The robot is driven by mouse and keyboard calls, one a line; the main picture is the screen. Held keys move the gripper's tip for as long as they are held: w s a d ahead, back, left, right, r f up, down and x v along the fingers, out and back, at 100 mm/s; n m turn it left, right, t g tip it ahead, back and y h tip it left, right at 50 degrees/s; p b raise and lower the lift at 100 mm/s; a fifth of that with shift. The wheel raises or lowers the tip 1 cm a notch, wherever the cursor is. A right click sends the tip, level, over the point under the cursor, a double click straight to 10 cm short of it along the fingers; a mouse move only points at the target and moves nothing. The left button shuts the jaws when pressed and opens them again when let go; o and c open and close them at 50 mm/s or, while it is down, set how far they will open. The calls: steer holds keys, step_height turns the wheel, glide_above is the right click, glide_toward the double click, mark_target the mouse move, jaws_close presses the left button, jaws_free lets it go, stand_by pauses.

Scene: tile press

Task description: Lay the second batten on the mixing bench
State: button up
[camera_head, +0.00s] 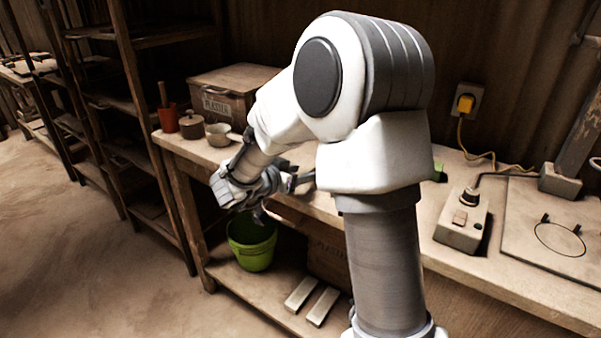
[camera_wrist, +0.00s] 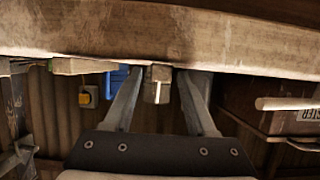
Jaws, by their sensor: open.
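Two pale flat bars that look like battens lie side by side on the lower shelf in the head view, one on the left (camera_head: 300,294) and one on the right (camera_head: 321,306). The mixing bench (camera_head: 185,150) runs above them. My gripper (camera_head: 303,183) is at the bench's front edge, partly hidden by my arm. In the wrist view my gripper (camera_wrist: 161,80) has its fingers apart, close to the bench edge (camera_wrist: 150,35). A small grey-beige block (camera_wrist: 158,84) shows between the fingers; I cannot tell what it is or whether they touch it.
A plaster box (camera_head: 225,95), a red pot (camera_head: 168,118), a lidded pot (camera_head: 192,126) and a pale bowl (camera_head: 218,134) stand on the bench's left part. A green bucket (camera_head: 252,243) stands below. A control box (camera_head: 462,222) stands at right. Open floor lies at left.

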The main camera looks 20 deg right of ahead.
steer(key=shift+r, duration=0.25)
steer(key=p+v, duration=0.4)
steer(key=v, duration=0.8)
steer(key=w+a+r+n+t+y, duration=0.3)
steer(key=w+a+r+t+y, duration=0.25)
steer(key=r, duration=0.25)
steer(key=s+a+r+n+y, duration=0.4)
steer(key=s+n+y, duration=0.1)
steer(key=y, duration=0.1)
steer(key=s+d+f+n+g, duration=0.1)
steer(key=s+d+f+g, duration=0.1)
steer(key=s, duration=0.6)
steer(key=s+d+f+n+g, duration=0.1)
steer(key=s+d+f+g, duration=0.1)
steer(key=s, duration=0.5)
steer(key=s+d+f+n+g, duration=0.1)
steer(key=s+d+f+g, duration=0.1)
steer(key=s, duration=0.6)
steer(key=shift+s+d+f+g, duration=0.2)
steer(key=shift+s+d+g, duration=0.1)
steer(key=shift+d+g, duration=0.55)
